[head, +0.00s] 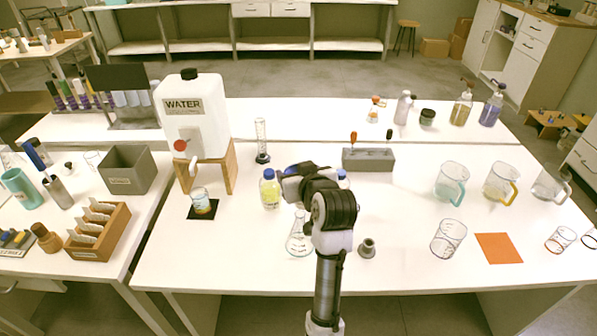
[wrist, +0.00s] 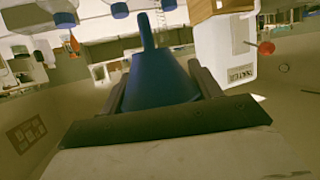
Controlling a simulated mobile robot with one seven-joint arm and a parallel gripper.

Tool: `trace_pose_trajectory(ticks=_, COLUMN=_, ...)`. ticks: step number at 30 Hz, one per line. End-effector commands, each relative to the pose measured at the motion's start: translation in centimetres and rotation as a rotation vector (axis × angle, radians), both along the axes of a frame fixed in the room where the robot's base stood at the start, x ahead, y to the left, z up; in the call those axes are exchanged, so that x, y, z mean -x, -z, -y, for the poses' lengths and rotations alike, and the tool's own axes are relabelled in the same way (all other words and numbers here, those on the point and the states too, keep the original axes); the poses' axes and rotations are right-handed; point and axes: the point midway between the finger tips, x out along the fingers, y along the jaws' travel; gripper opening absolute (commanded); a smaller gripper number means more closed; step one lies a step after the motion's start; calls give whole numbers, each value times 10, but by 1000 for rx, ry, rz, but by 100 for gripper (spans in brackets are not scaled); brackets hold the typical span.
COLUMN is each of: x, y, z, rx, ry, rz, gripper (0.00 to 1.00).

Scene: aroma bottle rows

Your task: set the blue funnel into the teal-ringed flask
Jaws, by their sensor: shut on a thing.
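My gripper (wrist: 158,84) is shut on the blue funnel (wrist: 158,75), with a finger on either side of its cone. The wrist picture appears upside down, and the funnel's narrow stem points to the top of that picture, toward the table side. In the head view my arm hides most of the gripper and the funnel. A clear conical flask (head: 299,243) stands upright on the table just left of my arm, with a faint teal tint at its base. The funnel is held apart from the flask, and their exact alignment cannot be told.
A yellow-liquid bottle (head: 270,190) stands behind the flask. A beaker (head: 448,239) and an orange mat (head: 498,248) lie further right. The water jug (head: 190,120) stands back left.

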Motion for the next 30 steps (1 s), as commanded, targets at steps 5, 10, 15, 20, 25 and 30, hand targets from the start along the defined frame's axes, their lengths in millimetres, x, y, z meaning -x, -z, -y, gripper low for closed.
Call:
trace_pose_trajectory(ticks=5, x=0, y=9, z=0, rx=0, ry=-1, rz=-2, gripper=42)
trace_pose_trajectory(ticks=10, x=0, y=24, z=0, rx=0, ry=0, rz=-1, gripper=42)
trace_pose_trajectory(ticks=15, x=0, y=41, z=0, rx=0, ry=0, rz=0, gripper=42)
trace_pose_trajectory(ticks=20, x=0, y=54, z=0, rx=-1, ry=0, rz=-1, gripper=42)
trace_pose_trajectory(ticks=25, x=0, y=58, z=0, rx=0, ry=0, rz=0, gripper=42)
trace_pose_trajectory(ticks=30, x=0, y=58, z=0, rx=0, ry=0, rz=0, gripper=42)
